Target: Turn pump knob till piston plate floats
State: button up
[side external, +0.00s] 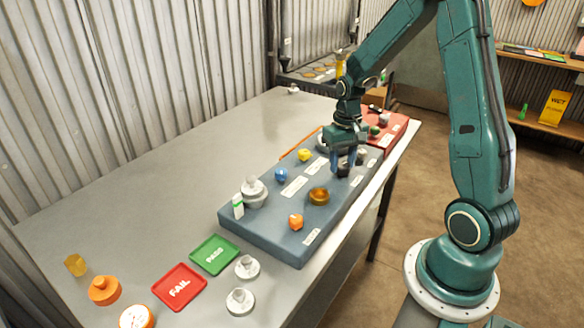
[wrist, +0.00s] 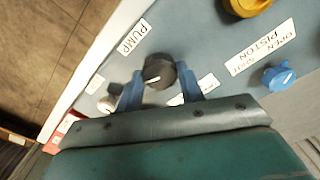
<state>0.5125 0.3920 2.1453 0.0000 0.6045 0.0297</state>
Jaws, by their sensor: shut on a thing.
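A dark round knob (wrist: 158,72) with a pale pointer line stands on the blue-grey panel, near a label reading PUMP (wrist: 133,37). My gripper (wrist: 159,84) has its two blue fingers on either side of this knob and is shut on it. In the side external view my gripper (side external: 343,163) points down over the panel's right part, and the fingers partly hide the knob. A label reading OPEN PISTON SHUT (wrist: 262,47) lies between a blue knob (wrist: 278,76) and a yellow-brass part (wrist: 248,5). I cannot tell which part is the piston plate, or whether anything floats.
The blue-grey panel (side external: 265,234) also carries an orange knob (side external: 296,221), a yellow knob (side external: 304,155), a brass cup (side external: 318,196) and a grey stacked fitting (side external: 254,193). A red panel (side external: 398,123) stands behind. Green PASS (side external: 214,254) and red FAIL (side external: 179,287) trays lie in front.

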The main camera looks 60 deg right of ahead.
aim_at(343, 164)
jog(key=shift+m, duration=0.4)
jog(key=o, duration=1)
jog(key=shift+r, duration=0.2)
notch_tip(343, 164, up, 14)
jog(key=shift+f, duration=0.25)
jog(key=shift+a, duration=0.1)
